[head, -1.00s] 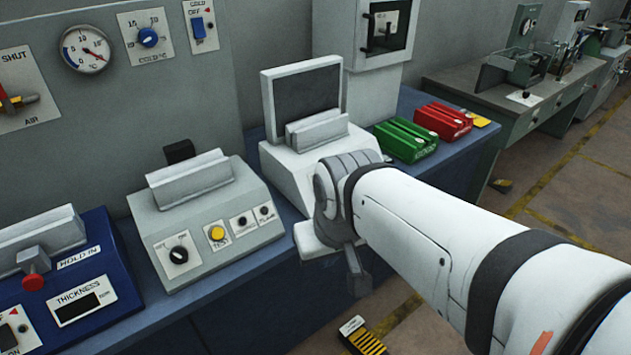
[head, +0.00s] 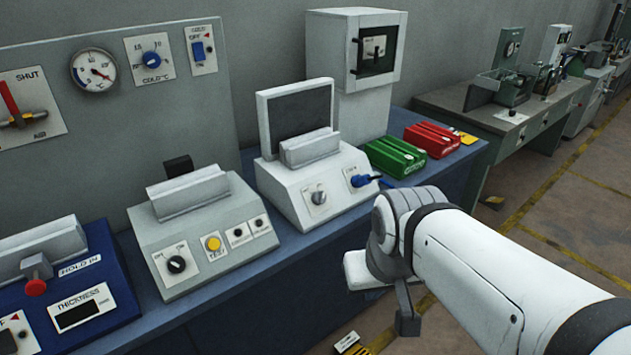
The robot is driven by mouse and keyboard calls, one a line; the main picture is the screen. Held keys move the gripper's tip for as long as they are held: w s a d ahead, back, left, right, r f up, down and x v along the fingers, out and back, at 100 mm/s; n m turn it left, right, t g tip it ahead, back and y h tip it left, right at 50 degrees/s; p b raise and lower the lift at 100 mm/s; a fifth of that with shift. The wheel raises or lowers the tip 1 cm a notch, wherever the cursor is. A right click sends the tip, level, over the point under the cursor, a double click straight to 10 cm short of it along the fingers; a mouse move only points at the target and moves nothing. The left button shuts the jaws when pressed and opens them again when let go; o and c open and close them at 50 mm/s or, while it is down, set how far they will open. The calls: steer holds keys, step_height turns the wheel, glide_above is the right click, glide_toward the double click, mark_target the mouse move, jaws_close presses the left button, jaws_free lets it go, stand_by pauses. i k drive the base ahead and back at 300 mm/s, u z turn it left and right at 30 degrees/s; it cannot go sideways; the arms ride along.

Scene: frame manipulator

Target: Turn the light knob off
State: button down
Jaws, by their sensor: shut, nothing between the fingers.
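A light grey console with an upright dark screen (head: 300,115) stands mid-picture on the blue bench. Its sloped front carries a small grey knob (head: 318,195) on a white plate, whose lettering is too small to read. To its left, another grey console has a black knob (head: 176,264) on a white plate and a yellow button (head: 213,243). I cannot tell from the lettering which knob is the light knob. My gripper (head: 362,270) is shut and empty, right of and in front of the screen console, apart from both knobs. Its fingertips are not clearly visible.
A blue plug (head: 366,181) sticks out of the screen console near my wrist. Green (head: 393,157) and red (head: 432,139) boxes lie behind it on the bench. A blue thickness device (head: 60,270) is at the left. Free space lies before the bench's front edge.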

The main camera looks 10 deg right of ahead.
mark_target(319, 197)
steer(key=u, duration=0.05)
steer(key=i, duration=1)
steer(key=z, duration=0.1)
